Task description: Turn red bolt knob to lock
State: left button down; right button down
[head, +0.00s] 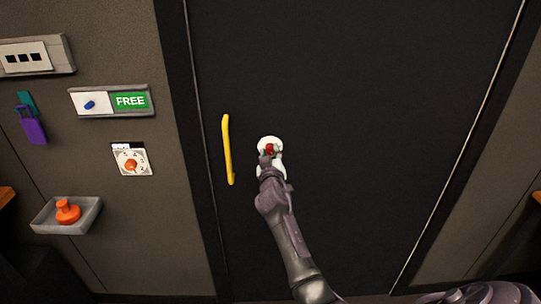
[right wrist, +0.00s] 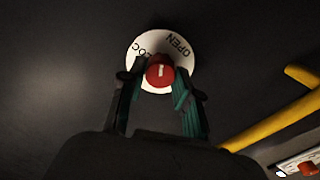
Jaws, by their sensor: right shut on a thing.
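The red bolt knob (head: 269,149) sits on a round white plate (head: 267,140) on the dark door, right of the yellow handle. In the right wrist view the red knob (right wrist: 160,71) has a short white mark. The white plate (right wrist: 149,42) carries the word OPEN and a partly hidden word starting LOC. My right gripper (right wrist: 160,78) has its green-lined fingers on both sides of the knob, shut on it. I cannot tell for sure which word the mark lines up with. My left gripper is not in view.
A yellow bar handle (head: 228,150) stands upright just left of the knob. On the wall to the left are a FREE sign (head: 131,101), a dial with an orange knob (head: 131,164), a tray (head: 45,222) with an orange object, and a purple padlock (head: 33,129).

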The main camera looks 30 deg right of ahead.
jog(key=n, duration=0.5)
jog(key=shift+r+n, duration=0.15)
jog(key=shift+n, duration=0.15)
jog(key=n, duration=0.4)
jog(key=shift+n+p, duration=0.35)
jog(key=shift+n, duration=0.35)
jog(key=c, duration=0.8)
grip_release()
jog(key=shift+w, duration=0.1)
jog(key=v, duration=1.2)
jog(key=shift+f, duration=0.2)
